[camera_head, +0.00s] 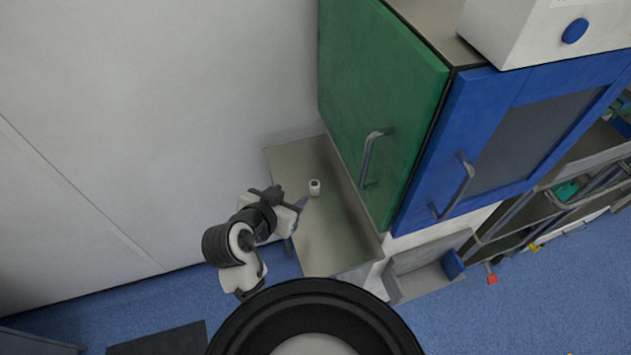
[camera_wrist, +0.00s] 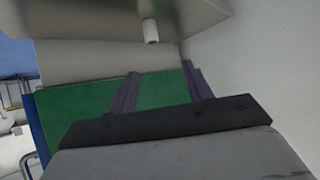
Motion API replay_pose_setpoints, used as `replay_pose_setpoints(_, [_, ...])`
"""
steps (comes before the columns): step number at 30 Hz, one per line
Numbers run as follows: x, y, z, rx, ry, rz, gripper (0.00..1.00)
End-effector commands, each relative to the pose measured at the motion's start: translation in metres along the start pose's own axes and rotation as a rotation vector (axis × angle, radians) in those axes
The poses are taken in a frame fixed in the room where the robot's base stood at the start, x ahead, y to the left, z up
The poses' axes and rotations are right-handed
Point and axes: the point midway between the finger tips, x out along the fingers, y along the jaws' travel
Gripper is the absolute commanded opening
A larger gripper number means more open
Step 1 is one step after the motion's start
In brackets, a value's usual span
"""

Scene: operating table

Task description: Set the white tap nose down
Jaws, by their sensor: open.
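The white tap nose (camera_head: 314,187) is a small white cylinder standing on the grey metal surface (camera_head: 335,238) beside the green cabinet. A dark spot shows on its top. It also shows in the wrist view (camera_wrist: 150,31), at the top centre, beyond the fingertips. My gripper (camera_head: 296,224) is at the left edge of the grey surface, to the lower left of the tap nose and apart from it. In the wrist view its two dark purple fingers (camera_wrist: 160,72) are spread, with nothing between them.
The green cabinet door (camera_head: 383,105) with a metal handle stands right of the tap nose. A blue door (camera_head: 505,125) is further right. A pale wall (camera_head: 160,110) is close on the left. The grey surface around the tap nose is clear.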

Motion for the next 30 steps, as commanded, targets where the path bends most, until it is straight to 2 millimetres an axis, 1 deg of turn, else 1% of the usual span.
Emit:
replay_pose_setpoints(2, [0.004,0.007,0.005,0.006,-0.013,0.027,0.5])
replay_pose_setpoints(8, [0.024,0.007,0.01,0.009,-0.012,0.027,0.5])
replay_pose_setpoints(19, [0.061,0.008,0.009,0.008,-0.011,0.024,0.5])
replay_pose_setpoints(20, [0.063,0.008,0.009,0.008,-0.012,0.023,0.5])
replay_pose_setpoints(21, [0.067,0.008,0.004,0.004,-0.014,0.026,0.5])
replay_pose_setpoints(24, [0.079,0.009,0.004,0.004,-0.016,0.026,0.5])
replay_pose_setpoints(30, [0.091,0.01,0.005,0.003,-0.015,0.024,0.5])
